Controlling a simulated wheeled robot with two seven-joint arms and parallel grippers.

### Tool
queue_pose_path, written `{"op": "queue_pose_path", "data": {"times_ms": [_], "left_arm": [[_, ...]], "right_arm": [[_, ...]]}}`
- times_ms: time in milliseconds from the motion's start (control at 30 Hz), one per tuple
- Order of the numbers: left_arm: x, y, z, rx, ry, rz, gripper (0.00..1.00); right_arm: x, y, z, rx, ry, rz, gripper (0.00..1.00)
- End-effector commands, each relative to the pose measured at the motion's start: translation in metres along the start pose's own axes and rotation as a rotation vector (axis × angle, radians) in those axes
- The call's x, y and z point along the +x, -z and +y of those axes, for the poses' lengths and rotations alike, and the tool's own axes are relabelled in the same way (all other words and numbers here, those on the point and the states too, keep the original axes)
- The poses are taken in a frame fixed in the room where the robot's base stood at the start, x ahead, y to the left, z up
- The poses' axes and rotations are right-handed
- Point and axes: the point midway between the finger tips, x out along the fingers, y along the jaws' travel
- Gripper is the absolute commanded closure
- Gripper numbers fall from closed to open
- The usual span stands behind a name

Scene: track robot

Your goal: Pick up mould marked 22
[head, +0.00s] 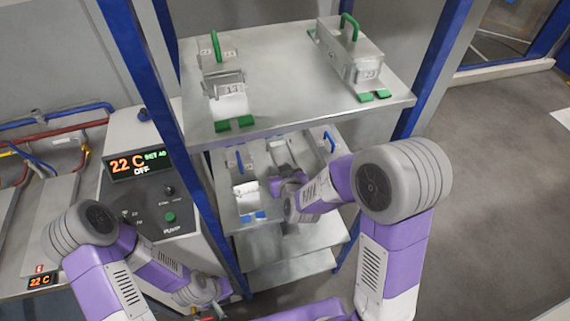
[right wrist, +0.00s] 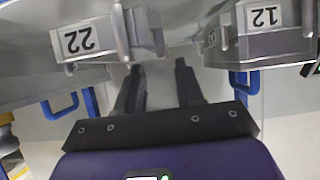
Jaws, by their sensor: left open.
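In the right wrist view, where the labels appear upside down, the mould marked 22 (right wrist: 92,38) is a grey metal block at upper left. My right gripper (right wrist: 159,66) is open there, with two dark fingers apart and nothing between them. Its left finger is close to the mould's edge; I cannot tell whether they touch. In the head view my right gripper (head: 275,187) reaches into the second shelf, partly hidden by the arm. The numbers there are too small to read. My left gripper (head: 213,308) is low near the bottom edge, open and away from the moulds.
A mould marked 12 (right wrist: 265,30) sits at upper right in the right wrist view. Moulds with green handles, one marked 13 (head: 226,92), stand on the upper shelf (head: 290,88). Blue shelf posts flank the rack. A control panel (head: 148,180) stands at left.

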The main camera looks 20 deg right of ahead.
Motion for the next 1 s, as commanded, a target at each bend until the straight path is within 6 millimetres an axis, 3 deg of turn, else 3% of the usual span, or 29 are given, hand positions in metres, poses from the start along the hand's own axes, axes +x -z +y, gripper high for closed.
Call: {"op": "queue_pose_path", "data": {"times_ms": [267,567,833,1000], "left_arm": [[0.010,0.001,-0.004,0.000,0.000,0.001,0.57],[0.010,0.001,-0.004,0.000,0.000,0.001,0.57],[0.010,0.001,-0.004,0.000,0.000,0.001,0.57],[0.010,0.001,-0.004,0.000,0.000,0.001,0.57]], "right_arm": [[0.041,-0.004,0.002,-0.001,-0.001,0.000,0.63],[0.046,-0.002,0.001,-0.001,0.001,-0.001,0.63],[0.046,-0.002,0.002,0.000,0.000,0.000,1.00],[0.046,-0.002,0.002,0.000,0.000,0.000,1.00]]}}
